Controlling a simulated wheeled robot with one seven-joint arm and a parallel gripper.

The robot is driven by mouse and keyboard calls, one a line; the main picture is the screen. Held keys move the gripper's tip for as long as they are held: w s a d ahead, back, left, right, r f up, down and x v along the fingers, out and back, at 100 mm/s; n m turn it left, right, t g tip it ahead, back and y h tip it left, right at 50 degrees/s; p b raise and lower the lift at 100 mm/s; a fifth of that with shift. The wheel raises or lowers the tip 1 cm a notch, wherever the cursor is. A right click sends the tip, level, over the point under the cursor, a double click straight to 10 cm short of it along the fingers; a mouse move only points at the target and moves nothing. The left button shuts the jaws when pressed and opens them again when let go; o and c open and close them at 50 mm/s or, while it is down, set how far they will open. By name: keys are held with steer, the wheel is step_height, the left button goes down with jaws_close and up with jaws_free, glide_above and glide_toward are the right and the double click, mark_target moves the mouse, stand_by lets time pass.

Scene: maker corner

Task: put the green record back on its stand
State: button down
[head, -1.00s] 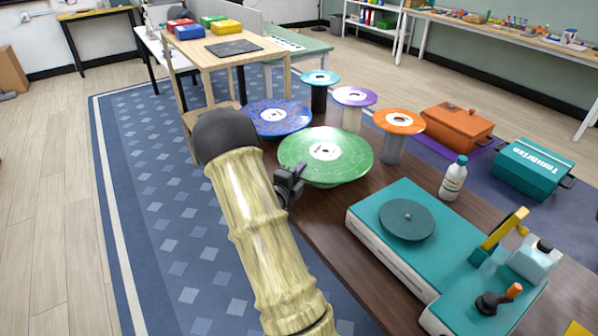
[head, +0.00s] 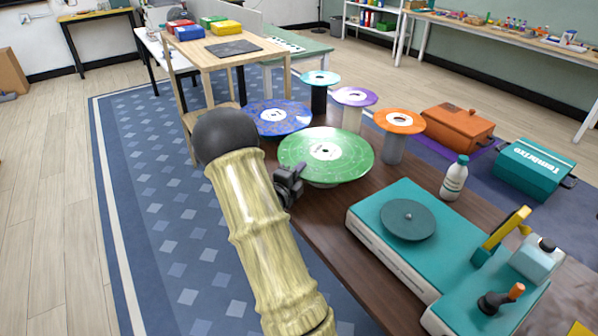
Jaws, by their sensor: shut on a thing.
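The green record (head: 340,150) is a flat, level disc with a white label, in the middle of the head view. It lies over a low pale base that shows a little under its front edge; how it sits on that base is hidden. My gripper (head: 291,180) is at the record's left front edge and is shut on its rim. The fingertips are small and partly hidden by the gripper body. No bare stand shows clearly; whatever is below the green record is mostly covered.
A blue record (head: 258,117), orange record (head: 399,120), purple record (head: 355,97) and small teal record (head: 320,77) sit on stands close behind. A white bottle (head: 454,178) and a teal turntable (head: 370,220) stand to the right on the brown table (head: 325,240).

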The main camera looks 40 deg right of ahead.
steer(key=shift+f+b, duration=0.65)
steer(key=shift+b, duration=0.25)
stand_by(1.1)
steer(key=c, duration=1.5)
jaws_free()
steer(key=v, duration=1.7)
steer(key=shift+a+b, duration=0.2)
steer(key=shift+b, duration=0.1)
